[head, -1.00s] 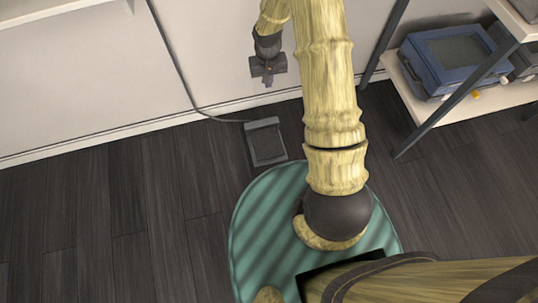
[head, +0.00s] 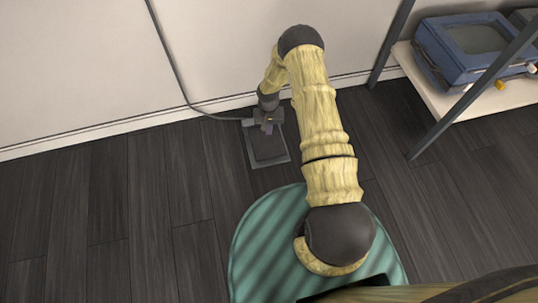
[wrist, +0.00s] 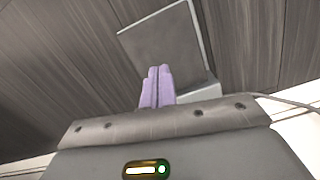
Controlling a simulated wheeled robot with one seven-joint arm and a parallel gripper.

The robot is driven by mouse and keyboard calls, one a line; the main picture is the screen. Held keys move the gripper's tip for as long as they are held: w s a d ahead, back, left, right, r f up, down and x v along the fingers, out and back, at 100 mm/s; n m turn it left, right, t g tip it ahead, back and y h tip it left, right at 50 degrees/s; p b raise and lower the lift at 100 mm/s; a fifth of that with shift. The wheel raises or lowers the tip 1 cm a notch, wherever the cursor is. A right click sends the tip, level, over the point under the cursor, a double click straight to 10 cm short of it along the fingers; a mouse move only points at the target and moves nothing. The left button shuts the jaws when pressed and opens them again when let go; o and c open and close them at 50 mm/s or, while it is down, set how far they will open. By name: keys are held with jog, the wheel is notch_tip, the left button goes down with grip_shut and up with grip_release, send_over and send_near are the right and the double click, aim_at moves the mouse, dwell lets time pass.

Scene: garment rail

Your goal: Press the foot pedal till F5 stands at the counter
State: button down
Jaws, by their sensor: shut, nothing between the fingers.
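The foot pedal (head: 267,147) is a dark flat plate in a grey frame on the floor by the wall. It also shows in the wrist view (wrist: 165,50), just beyond my fingertips. My gripper (head: 268,127) is over the pedal's wall-side end, pointing down, and hides part of it. In the wrist view my gripper's purple fingers (wrist: 158,75) are together with nothing between them. I cannot tell whether they touch the pedal. No garment, F5 or counter is in view.
A cable (head: 180,75) runs down the wall to the pedal. At the right a shelf (head: 455,100) with dark metal legs holds a blue box-like device (head: 470,50). The dark wood floor (head: 130,200) left of the pedal is clear.

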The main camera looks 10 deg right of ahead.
aim_at(269, 147)
jog(key=shift+s+f, duration=0.15)
jog(key=shift+f, duration=0.9)
jog(key=shift+s+a+f+b, duration=0.1)
jog(key=shift+s+f+b, duration=0.05)
jog(key=shift+f+b, duration=1.4)
jog(key=shift+s+f+b, duration=0.15)
jog(key=shift+f+b, duration=1)
jog(key=shift+f, duration=0.8)
